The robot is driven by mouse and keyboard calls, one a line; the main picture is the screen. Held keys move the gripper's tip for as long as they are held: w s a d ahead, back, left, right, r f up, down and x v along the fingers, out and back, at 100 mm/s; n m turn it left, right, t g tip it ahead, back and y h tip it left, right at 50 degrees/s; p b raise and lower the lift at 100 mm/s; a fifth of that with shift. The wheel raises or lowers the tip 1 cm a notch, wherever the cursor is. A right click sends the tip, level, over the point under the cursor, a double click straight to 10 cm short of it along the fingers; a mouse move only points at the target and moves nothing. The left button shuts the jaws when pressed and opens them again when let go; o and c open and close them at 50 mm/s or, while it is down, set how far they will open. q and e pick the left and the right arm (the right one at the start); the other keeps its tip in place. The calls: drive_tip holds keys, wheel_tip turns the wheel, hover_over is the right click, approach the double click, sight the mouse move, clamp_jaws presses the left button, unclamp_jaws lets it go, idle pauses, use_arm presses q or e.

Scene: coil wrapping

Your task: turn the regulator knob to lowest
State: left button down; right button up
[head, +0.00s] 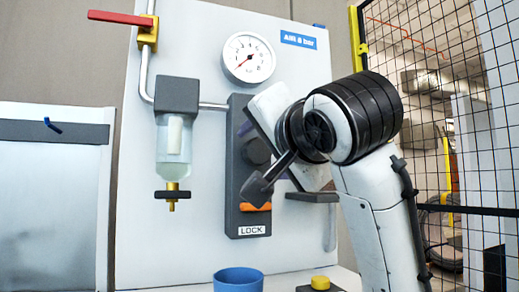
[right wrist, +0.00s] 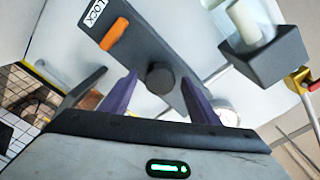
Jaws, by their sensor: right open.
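The regulator knob (head: 257,151) is a dark round knob on a tall dark grey regulator plate (head: 238,112). It also shows in the right wrist view (right wrist: 160,76). My right gripper (right wrist: 158,80) is open, with one purple finger on each side of the knob and visible gaps between them. In the head view my right gripper (head: 264,155) reaches the plate from the right. An orange slider (head: 256,206) sits below the knob, above a LOCK label (head: 251,230). The pressure gauge (head: 249,58) has a red needle pointing to the lower left. My left gripper is not in view.
A clear filter bowl (head: 173,145) hangs left of the plate. A red lever valve (head: 120,18) is at the upper left. A blue cup (head: 238,279) and a yellow button (head: 320,282) stand below. A wire fence (head: 450,130) stands at the right.

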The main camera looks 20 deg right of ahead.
drive_tip(key=shift+w, duration=0.25)
drive_tip(key=c, duration=1.1)
drive_tip(key=shift+o, duration=0.2)
